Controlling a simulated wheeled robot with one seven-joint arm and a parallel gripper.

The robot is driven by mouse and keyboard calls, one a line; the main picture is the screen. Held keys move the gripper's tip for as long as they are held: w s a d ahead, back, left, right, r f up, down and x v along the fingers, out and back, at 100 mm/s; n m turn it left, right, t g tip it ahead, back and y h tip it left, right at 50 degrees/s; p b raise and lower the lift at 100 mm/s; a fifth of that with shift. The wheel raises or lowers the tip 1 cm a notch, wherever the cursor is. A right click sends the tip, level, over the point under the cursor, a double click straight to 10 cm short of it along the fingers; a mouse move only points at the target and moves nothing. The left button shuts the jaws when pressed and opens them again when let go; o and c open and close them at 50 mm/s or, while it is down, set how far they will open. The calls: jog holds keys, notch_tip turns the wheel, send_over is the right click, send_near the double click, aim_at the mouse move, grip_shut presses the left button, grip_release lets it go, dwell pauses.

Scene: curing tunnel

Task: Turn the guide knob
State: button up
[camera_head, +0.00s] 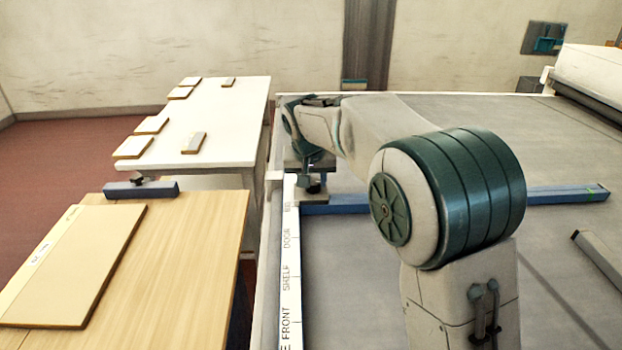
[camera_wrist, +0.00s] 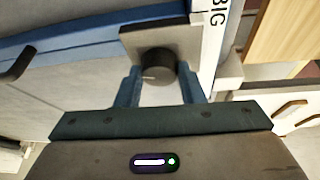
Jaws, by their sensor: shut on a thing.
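The guide knob (camera_wrist: 157,66) is a dark round knob on a grey plate (camera_wrist: 130,36), seen in the wrist view at the upper middle. My gripper (camera_wrist: 158,82) has its two blue fingers on either side of the knob and is shut on it. In the head view my gripper (camera_head: 312,180) reaches down at the left edge of the grey bed, at the end of the blue guide bar (camera_head: 345,204). The knob is hard to make out there, partly hidden by the gripper. The blue bar (camera_wrist: 60,43) also shows in the wrist view.
A white lettered strip (camera_head: 290,270) runs along the left edge of the grey bed (camera_head: 360,290). A wooden table (camera_head: 190,270) with a large panel (camera_head: 75,265) and a white table (camera_head: 220,115) with several small boards stand to the left.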

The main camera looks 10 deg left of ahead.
jog(key=n+y, duration=0.1)
jog(key=n, duration=0.1)
jog(key=n+p, duration=0.1)
jog(key=n, duration=0.1)
jog(key=shift+w+d+r+n+y, duration=0.1)
jog(key=shift+d+r+n+y, duration=0.1)
jog(key=shift+n+y, duration=0.15)
jog(key=n, duration=0.2)
jog(key=n+g+y+p, duration=0.1)
jog(key=n, duration=0.1)
jog(key=shift+w+d+n+g+y, duration=0.1)
jog(key=shift+d+n+g+y, duration=0.05)
jog(key=shift+n+g+y, duration=0.15)
jog(key=n+g+p, duration=0.1)
jog(key=n, duration=0.1)
jog(key=n+y+p, duration=0.1)
jog(key=n, duration=0.2)
jog(key=shift+w+g, duration=0.15)
jog(key=shift+g, duration=0.25)
jog(key=shift+f+n+g+p, duration=0.15)
jog(key=shift+n+g+p, duration=0.8)
jog(key=shift+n, duration=1.1)
jog(key=o, duration=1)
jog(key=shift+w+d, duration=0.1)
